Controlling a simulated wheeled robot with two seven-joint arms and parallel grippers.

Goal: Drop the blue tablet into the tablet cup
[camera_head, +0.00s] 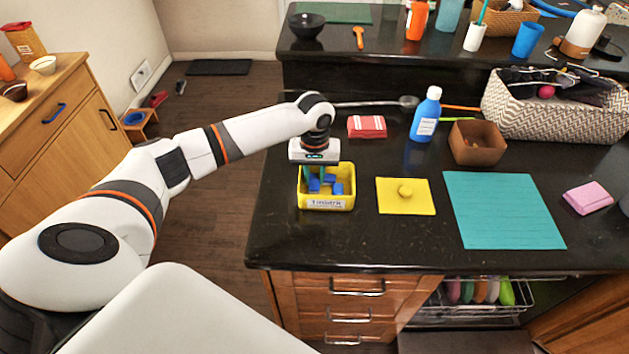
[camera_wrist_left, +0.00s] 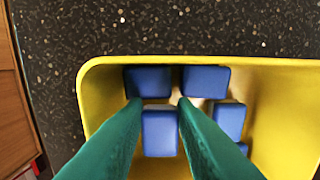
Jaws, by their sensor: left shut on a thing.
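A yellow bin (camera_head: 327,203) with a white label stands near the counter's left end and holds several blue tablets. Its yellow rim also shows in the wrist view (camera_wrist_left: 88,85). My left gripper (camera_head: 316,180) points down into the bin. In the wrist view its green fingers (camera_wrist_left: 159,105) are shut on a blue tablet (camera_wrist_left: 160,133) between them. Other blue tablets (camera_wrist_left: 148,82) lie behind and to the right of it in the bin. I cannot tell which container is the tablet cup. My right gripper does not show.
A yellow square with a round knob (camera_head: 420,200) lies right of the bin, then a teal mat (camera_head: 503,215). Behind are a red packet (camera_head: 367,126), a blue bottle (camera_head: 426,118), a brown square bowl (camera_head: 477,145) and a woven basket (camera_head: 560,115).

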